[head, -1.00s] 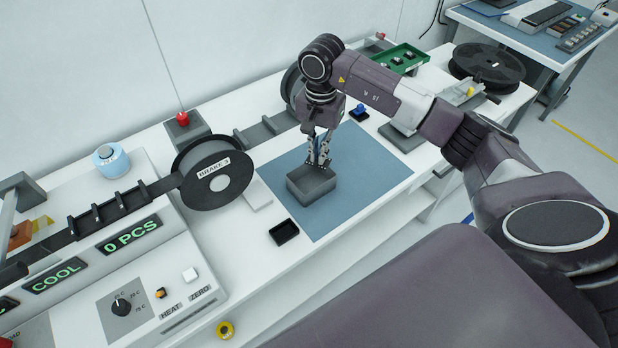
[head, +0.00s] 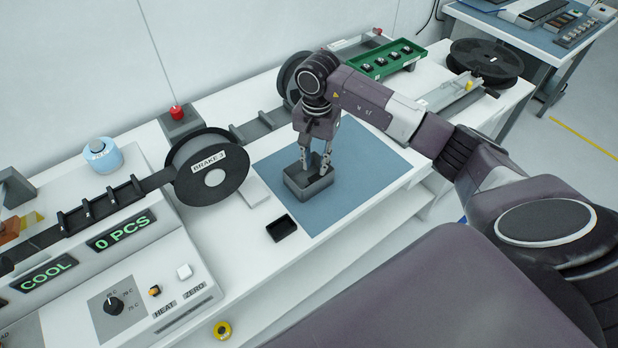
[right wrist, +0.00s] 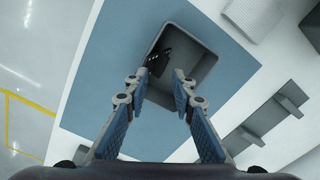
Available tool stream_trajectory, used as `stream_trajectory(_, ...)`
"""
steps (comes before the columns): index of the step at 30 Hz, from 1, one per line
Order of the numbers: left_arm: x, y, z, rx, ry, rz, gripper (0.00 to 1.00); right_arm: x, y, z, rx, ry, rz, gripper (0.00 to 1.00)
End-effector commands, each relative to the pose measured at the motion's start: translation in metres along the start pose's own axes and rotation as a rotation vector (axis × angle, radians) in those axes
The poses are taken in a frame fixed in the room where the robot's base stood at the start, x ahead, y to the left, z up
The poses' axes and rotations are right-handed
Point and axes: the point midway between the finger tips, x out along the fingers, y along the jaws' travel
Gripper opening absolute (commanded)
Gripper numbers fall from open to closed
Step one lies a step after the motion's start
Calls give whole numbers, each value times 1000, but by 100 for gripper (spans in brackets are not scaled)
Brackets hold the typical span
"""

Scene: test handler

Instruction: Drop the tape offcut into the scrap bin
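The scrap bin (head: 312,191) is a small grey open box on the blue mat. My right gripper (head: 315,166) is over it, pointing down, its two fingers spread apart with nothing between them. In the right wrist view the open fingers (right wrist: 159,90) frame the bin (right wrist: 203,58). The tape offcut (right wrist: 158,63), a short dark strip with light dots, shows within the bin's outline, near its left side. I cannot tell whether it touches the bin floor. In the head view it is not discernible. My left gripper is not in view.
A small black tray (head: 281,228) lies in front of the mat (head: 372,165). A reel marked BRAKE 3 (head: 208,172) stands left of the bin. A green tray (head: 392,62) with small parts sits behind my right arm. The mat right of the bin is clear.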

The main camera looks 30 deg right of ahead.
Motion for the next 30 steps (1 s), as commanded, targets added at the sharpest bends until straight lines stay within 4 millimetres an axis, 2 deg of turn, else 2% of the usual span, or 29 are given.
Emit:
stream_trajectory(8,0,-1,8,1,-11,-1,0,-1,0,0,0,1,0,25)
stream_trajectory(11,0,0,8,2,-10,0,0,-8,0,-1,0,2,-2,25)
stream_trajectory(14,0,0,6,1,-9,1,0,-23,-1,-2,1,3,-3,25)
stream_trajectory(24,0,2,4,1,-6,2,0,-93,-1,-1,-1,3,-3,25)
stream_trajectory(30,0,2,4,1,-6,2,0,-116,-1,0,0,1,-2,25)
